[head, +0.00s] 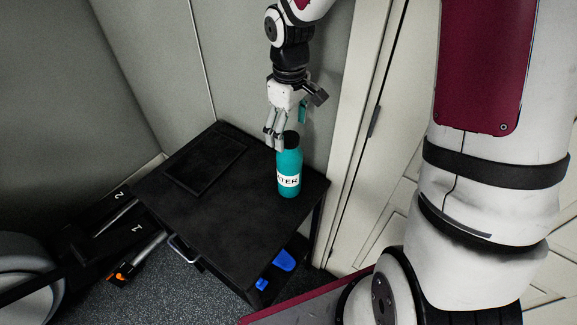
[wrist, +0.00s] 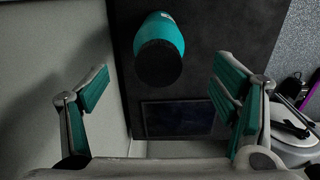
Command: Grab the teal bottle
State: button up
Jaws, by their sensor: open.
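The teal bottle (head: 289,171) has a black cap and a white label with dark letters. It stands upright on the black cart top (head: 225,205), near its right side. In the wrist view the bottle (wrist: 160,40) shows from above, cap toward me, between the two fingers and a little beyond their tips. My gripper (head: 287,125) is above and just behind the bottle's cap in the head view, fingers pointing down. In the wrist view my gripper (wrist: 155,90) is wide open with teal pads and nothing between them.
A dark flat tablet-like panel (head: 206,163) lies on the cart top's back left. Grey walls stand behind, and a pale door (head: 400,150) is at right. Blue items (head: 284,260) sit on the cart's lower shelf. Black gear numbered 1 and 2 (head: 110,225) lies at left.

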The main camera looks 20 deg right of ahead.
aim_at(289, 168)
notch_tip(289, 168, down, 11)
jog(key=shift+d+r, duration=0.1)
jog(key=shift+r, duration=0.1)
jog(key=c, duration=1.7)
jog(key=shift+o, duration=0.2)
jog(key=shift+r, duration=0.15)
